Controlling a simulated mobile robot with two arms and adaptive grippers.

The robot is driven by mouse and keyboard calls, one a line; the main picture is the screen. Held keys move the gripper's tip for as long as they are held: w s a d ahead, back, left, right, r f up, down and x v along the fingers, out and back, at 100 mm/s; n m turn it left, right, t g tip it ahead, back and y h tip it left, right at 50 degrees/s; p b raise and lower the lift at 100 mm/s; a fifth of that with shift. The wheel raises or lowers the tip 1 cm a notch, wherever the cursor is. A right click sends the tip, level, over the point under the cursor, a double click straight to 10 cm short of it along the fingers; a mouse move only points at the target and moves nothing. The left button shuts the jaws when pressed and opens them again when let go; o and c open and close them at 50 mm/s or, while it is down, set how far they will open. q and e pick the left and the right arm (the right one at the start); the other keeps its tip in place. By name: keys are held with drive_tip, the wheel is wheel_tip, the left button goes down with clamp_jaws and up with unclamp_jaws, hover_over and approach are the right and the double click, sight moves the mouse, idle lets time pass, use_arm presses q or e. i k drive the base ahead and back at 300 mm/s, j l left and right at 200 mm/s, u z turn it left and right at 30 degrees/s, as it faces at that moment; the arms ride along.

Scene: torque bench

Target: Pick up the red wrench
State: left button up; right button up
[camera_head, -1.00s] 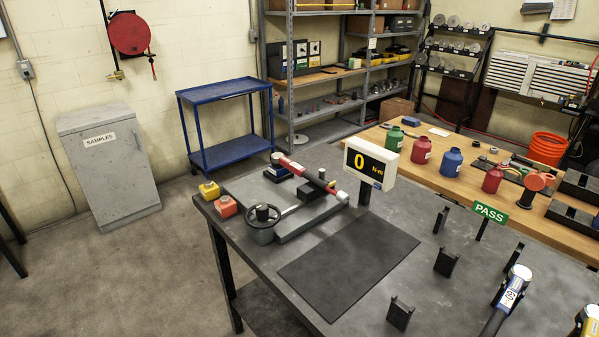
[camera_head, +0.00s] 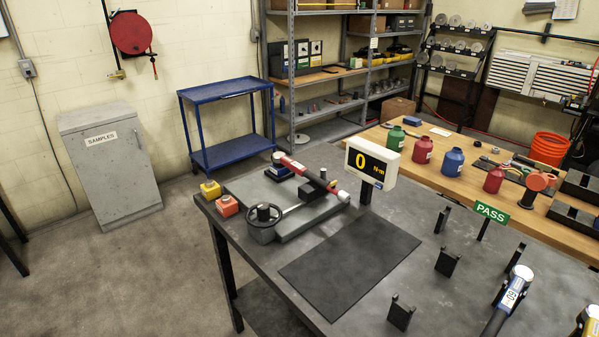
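The red wrench (camera_head: 296,166) is a long torque wrench with a red shaft and a black grip. It lies across the grey test fixture (camera_head: 258,188) on the dark bench, slanting from the drive block (camera_head: 281,168) at upper left to its handle end at lower right. The handle rests over a black support beside the display. The display (camera_head: 371,163) reads 0 N·m.
A handwheel (camera_head: 263,219), a yellow button box (camera_head: 210,189) and an orange one (camera_head: 227,206) sit at the bench's left end. A black mat (camera_head: 350,264) lies in front. Black holders, a PASS sign (camera_head: 491,212) and another wrench (camera_head: 508,300) stand at right.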

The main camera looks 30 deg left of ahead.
sight(280, 160)
drive_tip(key=i+j+z, duration=0.15)
drive_tip(key=j, duration=0.45)
drive_tip(key=i+j+z, duration=0.1)
drive_tip(key=j, duration=0.5)
drive_tip(key=i+j+z, duration=0.15)
drive_tip(key=j, duration=0.5)
drive_tip(key=i+j+z, duration=0.1)
drive_tip(key=j, duration=0.55)
drive_tip(key=i+j+z, duration=0.15)
drive_tip(key=j, duration=0.5)
drive_tip(key=k, duration=0.4)
drive_tip(key=i, duration=0.45)
